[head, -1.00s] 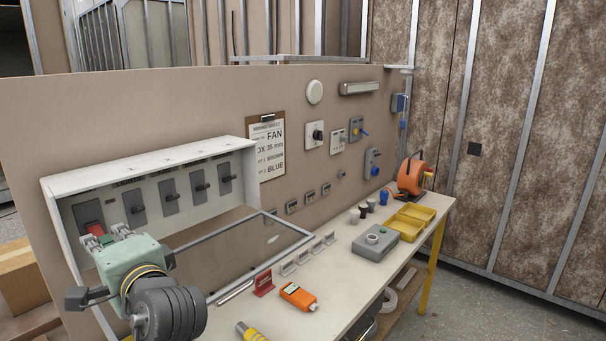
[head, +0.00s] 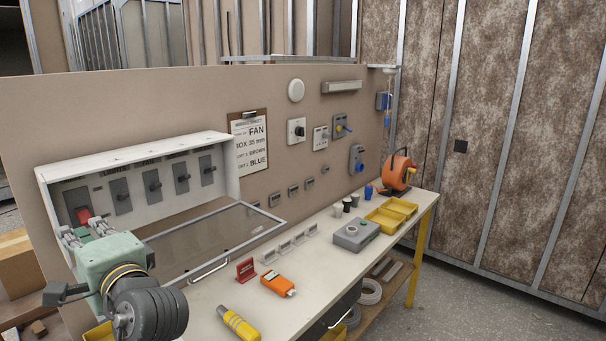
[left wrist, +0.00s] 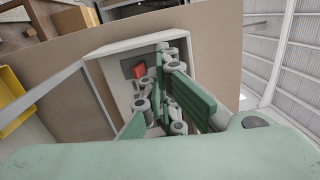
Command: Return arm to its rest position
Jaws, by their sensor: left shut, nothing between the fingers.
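My left gripper (head: 76,236) is at the lower left of the head view, in front of the grey switch box with its lid open (head: 136,149). Its fingers are shut with nothing between them. In the head view they overlap the lower left end of the box, just below a red switch (head: 83,214). In the left wrist view the green fingers (left wrist: 168,88) cover much of the box, and the red switch (left wrist: 112,72) shows beside them. I cannot tell whether the fingers touch the box. My right gripper is in neither view.
The workbench (head: 208,313) holds an orange meter (head: 279,284), a red sign (head: 246,269), a yellow-handled tool (head: 238,323), a grey box (head: 356,236), yellow trays (head: 385,220) and an orange reel (head: 398,172). A panel with a wiring sheet (head: 249,145) stands behind. Floor is clear at right.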

